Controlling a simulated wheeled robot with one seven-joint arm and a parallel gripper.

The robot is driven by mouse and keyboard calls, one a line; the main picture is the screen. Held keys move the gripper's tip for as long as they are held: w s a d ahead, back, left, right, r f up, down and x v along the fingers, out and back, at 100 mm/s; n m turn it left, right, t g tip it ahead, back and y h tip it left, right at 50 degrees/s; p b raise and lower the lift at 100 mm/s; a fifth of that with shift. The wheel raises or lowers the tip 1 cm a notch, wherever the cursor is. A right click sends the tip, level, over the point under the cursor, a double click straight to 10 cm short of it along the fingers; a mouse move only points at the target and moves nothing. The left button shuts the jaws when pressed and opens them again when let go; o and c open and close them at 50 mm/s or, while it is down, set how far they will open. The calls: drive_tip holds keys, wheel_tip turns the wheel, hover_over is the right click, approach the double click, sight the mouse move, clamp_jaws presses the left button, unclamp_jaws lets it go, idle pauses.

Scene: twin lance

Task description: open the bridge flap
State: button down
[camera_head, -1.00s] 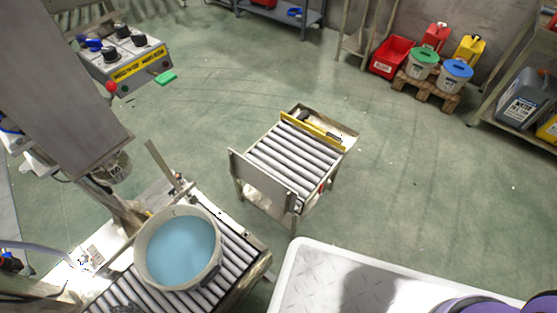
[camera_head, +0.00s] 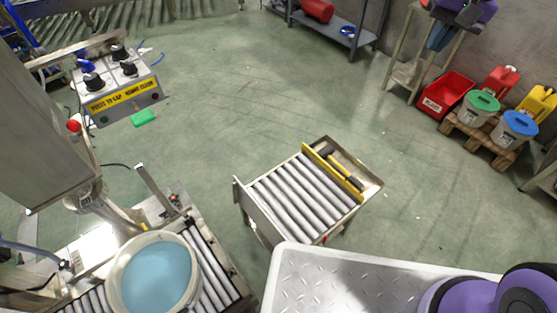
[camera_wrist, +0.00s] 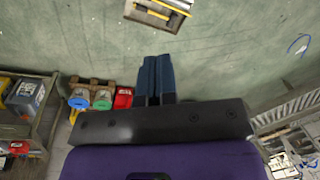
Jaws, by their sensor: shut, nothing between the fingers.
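The small roller table (camera_head: 297,198) stands in the middle of the head view. A grey metal plate (camera_head: 255,221), which looks like the bridge flap, is at its left end, facing the larger roller conveyor (camera_head: 215,268); a gap separates the two. The plate's exact angle is hard to tell. My gripper (camera_head: 436,40) is at the upper right of the head view, well away from the plate. In the wrist view my gripper (camera_wrist: 155,66) has its dark blue fingers together with nothing between them. The roller table (camera_wrist: 158,12) shows at the top edge there.
An open drum of blue liquid (camera_head: 155,275) stands on the conveyor. A control box (camera_head: 118,85) is at upper left. A yellow bar (camera_head: 333,172) crosses the roller table's far end. A red bin (camera_head: 446,94) and lidded buckets (camera_head: 482,107) stand at right. The floor between is clear.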

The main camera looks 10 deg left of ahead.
drive_tip(key=w+a+f+m+g+y, duration=0.1)
drive_tip(key=w+a+f+g, duration=0.2)
drive_tip(key=f, duration=0.7)
drive_tip(key=w+a+f+m, duration=0.1)
drive_tip(key=w+a+f, duration=0.4)
drive_tip(key=f, duration=0.6)
drive_tip(key=w+a+f+m+g+y, duration=0.15)
drive_tip(key=a+f, duration=0.35)
drive_tip(key=f, duration=0.5)
drive_tip(key=m+g+y, duration=0.2)
drive_tip(key=m+g, duration=0.2)
approach(272, 223)
drive_tip(key=f+x, duration=0.1)
drive_tip(key=x, duration=0.6)
drive_tip(key=shift+w+d, duration=0.2)
drive_tip(key=shift+w, duration=0.25)
drive_tip(key=shift+n, duration=0.25)
drive_tip(key=shift+a, duration=0.1)
